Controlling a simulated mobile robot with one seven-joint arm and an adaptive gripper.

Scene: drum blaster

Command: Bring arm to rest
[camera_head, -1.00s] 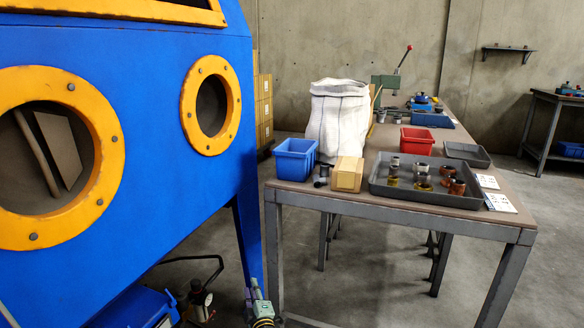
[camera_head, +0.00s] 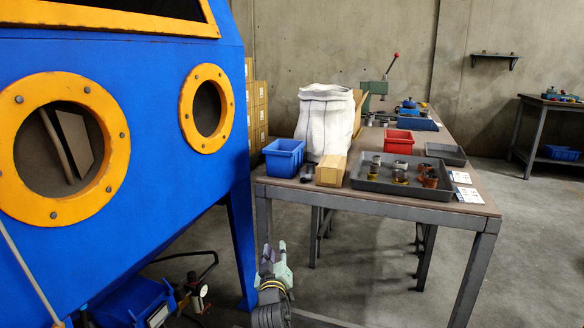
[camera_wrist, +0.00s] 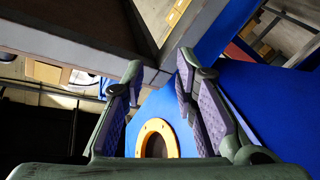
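My gripper (camera_head: 272,262) shows at the bottom middle of the head view, below table height, between the blue blast cabinet and the table. In the wrist view my gripper (camera_wrist: 160,68) has its two purple-padded fingers spread apart with nothing between them. It is open and empty. The blue blast cabinet (camera_head: 120,195) with orange port rings fills the left of the head view. In the wrist view the cabinet (camera_wrist: 255,100) lies beyond the fingers, with one orange ring (camera_wrist: 171,130) showing between them.
The table (camera_head: 462,205) stands to the right, bearing a blue bin (camera_head: 284,158), a white sack (camera_head: 322,125), a wooden block (camera_head: 330,172), a red bin (camera_head: 398,142) and a grey tray (camera_head: 385,185) of metal parts. Hoses and a gauge (camera_head: 192,292) sit below the cabinet. Floor is clear under the table.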

